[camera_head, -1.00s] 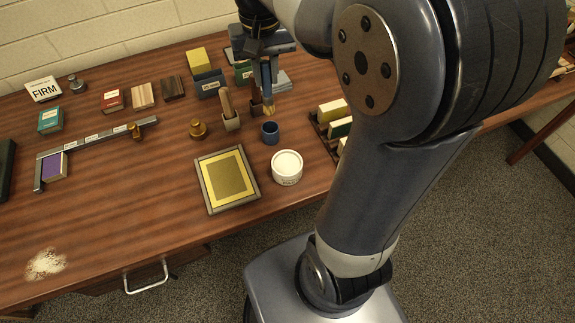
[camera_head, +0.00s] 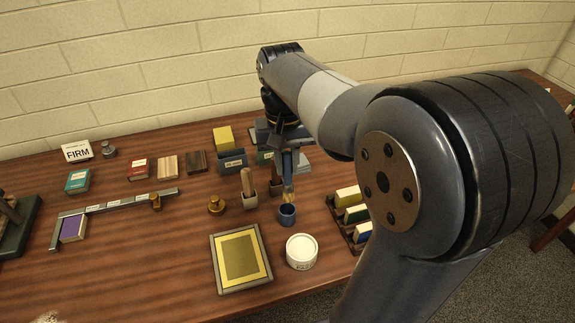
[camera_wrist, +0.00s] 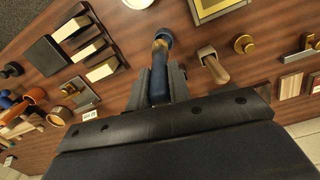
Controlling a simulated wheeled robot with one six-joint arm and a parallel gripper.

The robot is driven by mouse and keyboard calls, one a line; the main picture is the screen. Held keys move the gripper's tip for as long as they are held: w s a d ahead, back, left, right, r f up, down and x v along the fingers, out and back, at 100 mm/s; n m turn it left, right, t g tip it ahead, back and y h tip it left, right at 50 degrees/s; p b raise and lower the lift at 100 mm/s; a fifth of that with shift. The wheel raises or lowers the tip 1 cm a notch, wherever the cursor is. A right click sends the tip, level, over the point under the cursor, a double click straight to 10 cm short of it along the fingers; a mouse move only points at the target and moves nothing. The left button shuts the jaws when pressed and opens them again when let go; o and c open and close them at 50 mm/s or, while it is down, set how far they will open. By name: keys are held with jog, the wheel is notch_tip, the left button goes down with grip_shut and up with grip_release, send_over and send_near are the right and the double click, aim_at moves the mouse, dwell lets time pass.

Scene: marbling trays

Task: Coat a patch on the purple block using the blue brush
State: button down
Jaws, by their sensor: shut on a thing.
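The purple block (camera_head: 73,228) lies at the left of the table in the head view, against the short end of a metal L-shaped fence (camera_head: 118,204). My gripper (camera_head: 284,150) is shut on the blue brush (camera_head: 287,165), far to the right of the block. The brush points down, its pale bristles just above or at the mouth of a small blue cup (camera_head: 287,216); I cannot tell whether they touch it. In the wrist view the blue brush handle (camera_wrist: 158,85) sits between the fingers, with the blue cup (camera_wrist: 164,35) beyond its tip. The block does not show there.
A framed yellow tray (camera_head: 219,272) and a white tub (camera_head: 301,252) stand in front of the cup. A wooden-handled tool in a holder (camera_head: 248,200) and a brass knob (camera_head: 216,205) are left of it. A rack of blocks (camera_head: 336,214) is at right.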

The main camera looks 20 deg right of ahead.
jog(key=s+a+r+g+h+p, duration=0.1)
jog(key=s+a+g+h+p, duration=0.15)
jog(key=s+p, duration=0.45)
notch_tip(320, 180, down, 6)
jog(key=d+b, duration=0.1)
jog(key=b, duration=0.4)
jog(key=shift+s+f+y, duration=0.15)
jog(key=shift+y, duration=0.2)
jog(key=shift+f+g, duration=0.25)
jog(key=shift+f, duration=0.5)
dwell(1.8)
jog(key=shift+r, duration=0.1)
notch_tip(320, 180, up, 7)
jog(key=p, duration=0.6)
dwell(0.9)
